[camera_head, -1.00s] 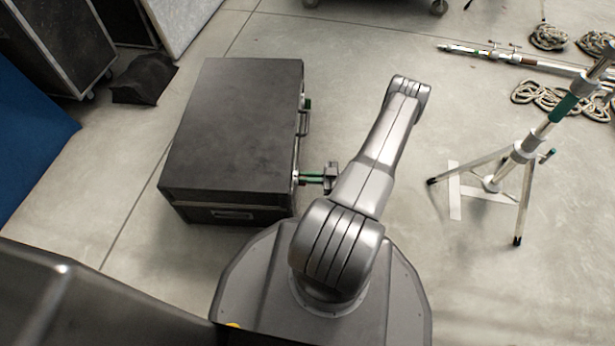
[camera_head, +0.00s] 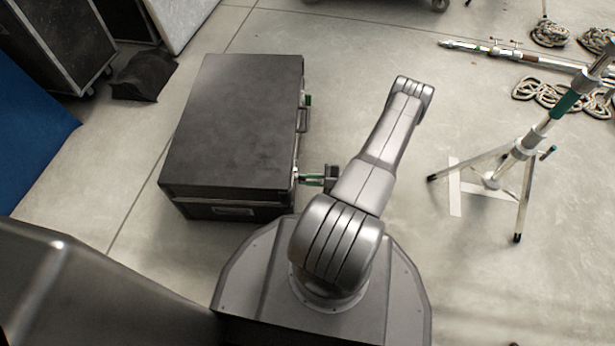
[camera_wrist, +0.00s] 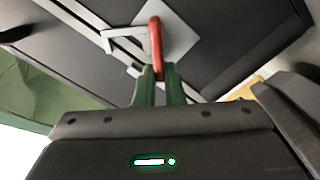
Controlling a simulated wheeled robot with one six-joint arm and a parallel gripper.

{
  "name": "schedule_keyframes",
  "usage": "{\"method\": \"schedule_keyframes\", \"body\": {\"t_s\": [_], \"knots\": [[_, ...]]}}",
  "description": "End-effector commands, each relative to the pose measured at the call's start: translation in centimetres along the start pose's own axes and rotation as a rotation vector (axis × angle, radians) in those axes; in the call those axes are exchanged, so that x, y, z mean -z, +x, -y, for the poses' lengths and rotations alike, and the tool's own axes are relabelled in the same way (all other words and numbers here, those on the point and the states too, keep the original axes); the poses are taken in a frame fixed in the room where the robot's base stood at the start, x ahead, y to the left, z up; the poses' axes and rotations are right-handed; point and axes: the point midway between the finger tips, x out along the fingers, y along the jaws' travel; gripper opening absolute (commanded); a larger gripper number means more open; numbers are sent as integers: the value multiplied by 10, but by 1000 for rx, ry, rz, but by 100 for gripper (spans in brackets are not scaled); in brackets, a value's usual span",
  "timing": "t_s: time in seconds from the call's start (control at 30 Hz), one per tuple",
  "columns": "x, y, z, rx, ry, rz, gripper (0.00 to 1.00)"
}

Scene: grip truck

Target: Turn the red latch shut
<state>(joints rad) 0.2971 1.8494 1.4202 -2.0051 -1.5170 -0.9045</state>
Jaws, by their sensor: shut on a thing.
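A black case (camera_head: 235,125) stands on the floor left of my arm. The red latch (camera_wrist: 156,42) shows in the wrist view as a red bar over a pale metal plate (camera_wrist: 178,38) on the case's side. My gripper (camera_head: 309,180) reaches the right side of the case near its front corner. Its green fingers (camera_wrist: 158,76) are shut on the lower end of the red latch. The latch's red colour cannot be made out in the head view, and the fingers cover its lower end in the wrist view.
A green-marked fitting (camera_head: 308,100) and a handle (camera_head: 302,119) sit farther back on the same side. A tripod stand (camera_head: 524,150) is at the right, with coiled rope (camera_head: 550,95) behind it. Floor between arm and tripod is clear.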

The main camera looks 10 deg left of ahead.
Motion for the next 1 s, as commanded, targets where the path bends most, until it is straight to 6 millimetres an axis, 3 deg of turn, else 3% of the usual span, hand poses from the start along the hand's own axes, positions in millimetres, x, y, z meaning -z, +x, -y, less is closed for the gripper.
{"method": "schedule_keyframes", "body": {"t_s": [0.6,1.0], "knots": [[-4,0,15,0,-556,0,0],[-7,0,19,1,-759,1,0]]}}
